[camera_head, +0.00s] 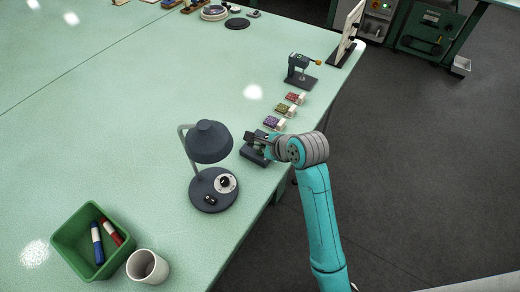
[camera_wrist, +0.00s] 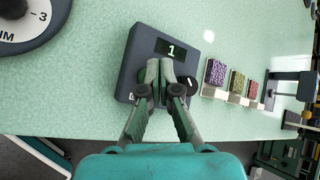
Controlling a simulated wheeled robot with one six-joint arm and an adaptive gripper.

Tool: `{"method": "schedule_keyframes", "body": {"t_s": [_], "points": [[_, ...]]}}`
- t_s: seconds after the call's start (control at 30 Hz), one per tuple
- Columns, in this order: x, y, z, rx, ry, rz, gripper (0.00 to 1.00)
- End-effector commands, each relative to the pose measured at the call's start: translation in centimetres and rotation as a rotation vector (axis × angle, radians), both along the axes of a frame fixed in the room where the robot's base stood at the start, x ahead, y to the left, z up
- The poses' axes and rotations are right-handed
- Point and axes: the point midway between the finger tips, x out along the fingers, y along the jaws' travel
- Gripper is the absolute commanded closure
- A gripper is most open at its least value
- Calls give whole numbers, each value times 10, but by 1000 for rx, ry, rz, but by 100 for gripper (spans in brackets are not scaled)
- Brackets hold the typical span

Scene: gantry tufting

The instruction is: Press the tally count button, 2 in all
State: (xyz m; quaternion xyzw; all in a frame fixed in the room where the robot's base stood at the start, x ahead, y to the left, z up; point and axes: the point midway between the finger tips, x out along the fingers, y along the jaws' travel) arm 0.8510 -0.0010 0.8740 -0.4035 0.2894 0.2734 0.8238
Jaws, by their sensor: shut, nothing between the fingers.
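The tally counter (camera_wrist: 138,58) is a dark box on the pale green table, its small screen (camera_wrist: 171,50) reading 1 in the wrist view. It also shows in the head view (camera_head: 250,154), partly covered by my arm. My gripper (camera_wrist: 160,68) is shut and empty, its fingertips over the counter's face just below the screen. A round black knob (camera_wrist: 190,82) shows beside the right finger.
A dark desk lamp (camera_head: 208,142) with a dial on its base stands left of the counter. Coloured sample blocks (camera_head: 285,109) and a small stand (camera_head: 299,74) lie beyond it. A green bin (camera_head: 70,238) and white cup (camera_head: 147,266) are at lower left.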

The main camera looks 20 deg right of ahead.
Motion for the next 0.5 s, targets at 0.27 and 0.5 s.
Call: {"method": "schedule_keyframes", "body": {"t_s": [0.27,0.5], "points": [[0,0,11,0,-1,-1,100],[0,0,11,0,-1,-1,100]]}}
